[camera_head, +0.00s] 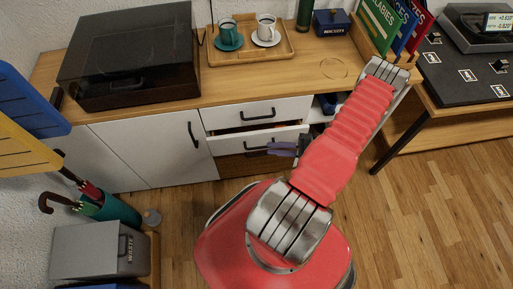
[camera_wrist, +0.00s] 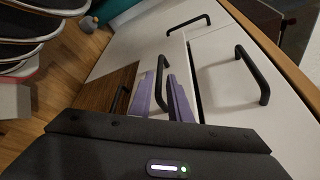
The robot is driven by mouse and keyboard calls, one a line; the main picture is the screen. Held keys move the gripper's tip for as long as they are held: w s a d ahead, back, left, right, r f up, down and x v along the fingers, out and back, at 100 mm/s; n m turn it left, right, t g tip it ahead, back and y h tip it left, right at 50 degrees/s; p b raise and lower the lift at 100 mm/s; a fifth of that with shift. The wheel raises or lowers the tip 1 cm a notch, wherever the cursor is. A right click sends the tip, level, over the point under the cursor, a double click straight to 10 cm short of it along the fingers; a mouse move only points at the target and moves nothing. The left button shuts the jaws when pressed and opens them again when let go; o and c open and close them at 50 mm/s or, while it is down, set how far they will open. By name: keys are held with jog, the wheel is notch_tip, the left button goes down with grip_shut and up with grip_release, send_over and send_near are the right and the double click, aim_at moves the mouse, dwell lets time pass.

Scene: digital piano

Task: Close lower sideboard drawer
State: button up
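The lower sideboard drawer (camera_head: 228,143) has a white front with a dark handle. It stands partly out, and a dark gap with something orange inside shows above its front. In the wrist view its white front (camera_wrist: 148,62) lies behind the fingers, with a dark gap beside it. My gripper (camera_head: 270,149) is in front of this drawer near its handle.
The upper drawer (camera_head: 228,115) looks shut; its handle (camera_wrist: 262,75) is near my gripper. A white door (camera_head: 165,145) is left of the drawers. The sideboard top holds a turntable (camera_head: 130,55) and a cup tray (camera_head: 270,60). A waste box (camera_head: 95,252) stands front left.

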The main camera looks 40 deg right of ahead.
aim_at(262, 147)
jog(key=x, duration=0.7)
jog(key=shift+w+a, duration=0.15)
jog(key=shift+w, duration=0.1)
jog(key=shift+c, duration=0.7)
grip_shut()
